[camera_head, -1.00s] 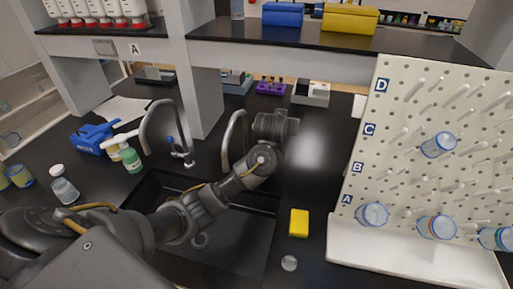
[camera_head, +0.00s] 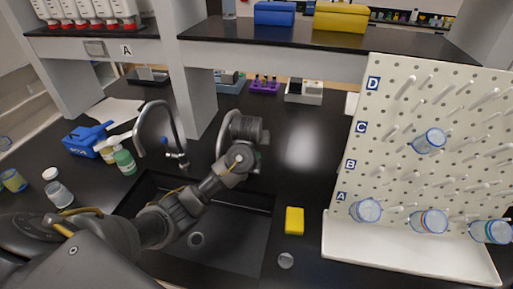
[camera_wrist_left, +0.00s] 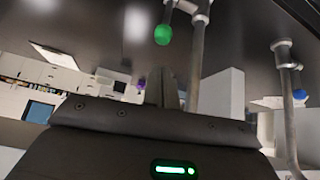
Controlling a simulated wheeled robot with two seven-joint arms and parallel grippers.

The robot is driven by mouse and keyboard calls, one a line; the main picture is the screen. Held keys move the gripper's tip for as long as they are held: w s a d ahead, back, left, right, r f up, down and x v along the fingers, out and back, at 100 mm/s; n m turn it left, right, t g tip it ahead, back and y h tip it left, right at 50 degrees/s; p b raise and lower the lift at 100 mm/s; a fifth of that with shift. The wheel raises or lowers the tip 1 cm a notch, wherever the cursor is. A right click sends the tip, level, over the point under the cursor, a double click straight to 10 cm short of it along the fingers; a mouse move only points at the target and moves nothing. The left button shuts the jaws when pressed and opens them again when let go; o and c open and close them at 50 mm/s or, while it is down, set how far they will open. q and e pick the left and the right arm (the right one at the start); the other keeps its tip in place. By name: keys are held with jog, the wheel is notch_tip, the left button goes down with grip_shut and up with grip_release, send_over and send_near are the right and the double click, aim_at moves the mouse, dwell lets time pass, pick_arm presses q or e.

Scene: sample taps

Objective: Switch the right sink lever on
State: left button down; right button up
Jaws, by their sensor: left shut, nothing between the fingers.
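The right tap (camera_head: 222,132) is a curved grey metal spout behind the sink (camera_head: 255,255), partly hidden by my left wrist in the head view. Its green-tipped lever (camera_wrist_left: 163,35) and grey pipe (camera_wrist_left: 197,65) show at the top of the left wrist view. The left tap (camera_head: 137,128) has a blue-tipped lever, which also shows at the right of the wrist view (camera_wrist_left: 297,94). My left gripper (camera_wrist_left: 162,88) is shut and empty, with its fingers close to the right tap's pipe and apart from the green tip. In the head view its fingers are hidden behind the wrist. My right gripper is not in view.
A yellow sponge (camera_head: 294,221) lies right of the sink. A white pegboard (camera_head: 395,170) with several beakers stands at the right. Bottles (camera_head: 124,162) and a blue device (camera_head: 88,138) stand at the left. A shelf (camera_head: 290,43) spans above the back of the bench.

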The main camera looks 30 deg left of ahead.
pick_arm(q)
jog(key=x, duration=0.7)
jog(key=shift+w+a+f, duration=0.1)
jog(key=shift+w+f, duration=0.1)
jog(key=shift+f, duration=0.1)
